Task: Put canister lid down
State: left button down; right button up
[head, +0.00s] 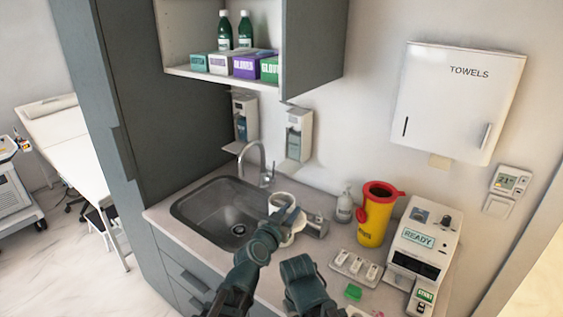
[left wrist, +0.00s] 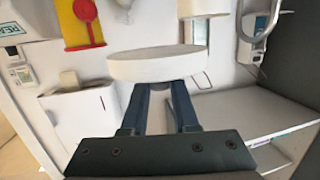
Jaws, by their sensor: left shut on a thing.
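My left gripper (head: 287,217) reaches over the counter by the sink's right edge. It is shut on the white round canister lid (head: 281,200). In the left wrist view the lid (left wrist: 157,65) lies across both fingertips, its rim towards me. A white body (head: 288,239) shows partly behind the left gripper; I cannot tell for sure that it is the canister. My right arm's dark end (head: 305,281) is low in the head view; its fingers are hidden.
The sink (head: 215,210) with its tap (head: 262,160) is left of the lid. A metal cylinder (head: 316,225), a pump bottle (head: 344,206), a yellow sharps bin (head: 374,220), a white tray (head: 340,266) and a READY device (head: 422,250) crowd the right. Little counter is clear.

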pick_arm(q)
jog(key=b, duration=0.1)
send_over(282, 201)
jog(key=s, duration=0.2)
jog(key=f, duration=0.1)
jog(key=shift+w+f, duration=0.25)
jog(key=shift+w, duration=0.75)
notch_tip(282, 201, down, 3)
jog(key=b, duration=0.3)
jog(key=shift+r, duration=0.1)
jog(key=shift+s, duration=0.1)
jog(key=shift+f+b, duration=0.2)
jog(key=shift+b, duration=0.1)
jog(key=shift+f, duration=0.15)
jog(key=c, duration=1.1)
grip_release()
jog(key=o, duration=0.4)
